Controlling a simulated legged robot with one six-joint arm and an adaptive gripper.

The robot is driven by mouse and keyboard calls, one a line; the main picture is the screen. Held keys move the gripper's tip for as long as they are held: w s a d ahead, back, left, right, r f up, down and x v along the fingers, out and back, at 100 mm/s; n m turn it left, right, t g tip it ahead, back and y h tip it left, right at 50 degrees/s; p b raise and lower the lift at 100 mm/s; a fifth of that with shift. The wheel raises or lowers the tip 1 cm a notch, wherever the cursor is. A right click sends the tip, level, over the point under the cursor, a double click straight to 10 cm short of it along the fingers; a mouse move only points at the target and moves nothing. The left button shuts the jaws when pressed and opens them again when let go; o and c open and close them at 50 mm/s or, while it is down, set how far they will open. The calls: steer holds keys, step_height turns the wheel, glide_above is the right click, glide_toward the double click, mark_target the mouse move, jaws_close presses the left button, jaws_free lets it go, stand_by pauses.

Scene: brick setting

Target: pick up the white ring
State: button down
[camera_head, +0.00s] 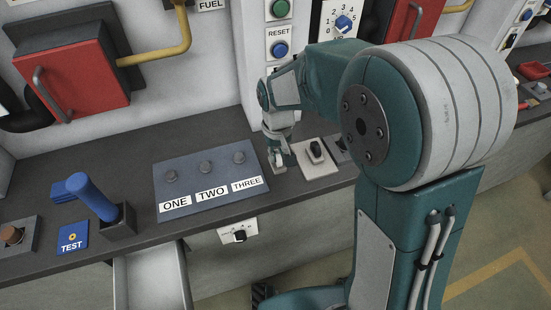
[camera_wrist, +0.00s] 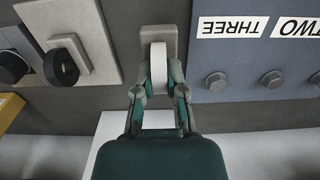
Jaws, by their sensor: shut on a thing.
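The white ring (camera_wrist: 158,64) shows edge-on in the wrist view as a narrow white band between my fingertips. My gripper (camera_wrist: 159,80) is shut on it, with one finger on each side. A small grey block (camera_wrist: 171,32) lies right behind the ring; I cannot tell whether the ring still touches it.
The blue panel (camera_head: 210,165) with several knobs is left of my gripper. A blue lever (camera_head: 92,196) is farther left. A red box (camera_head: 70,75) hangs on the wall.

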steer(key=s+d+r, duration=0.6)
steer(key=s+r, duration=0.3)
steer(key=s, duration=0.2)
steer(key=shift+s+d, duration=0.25)
steer(key=shift+d, duration=0.1)
steer(key=shift+f, duration=0.1)
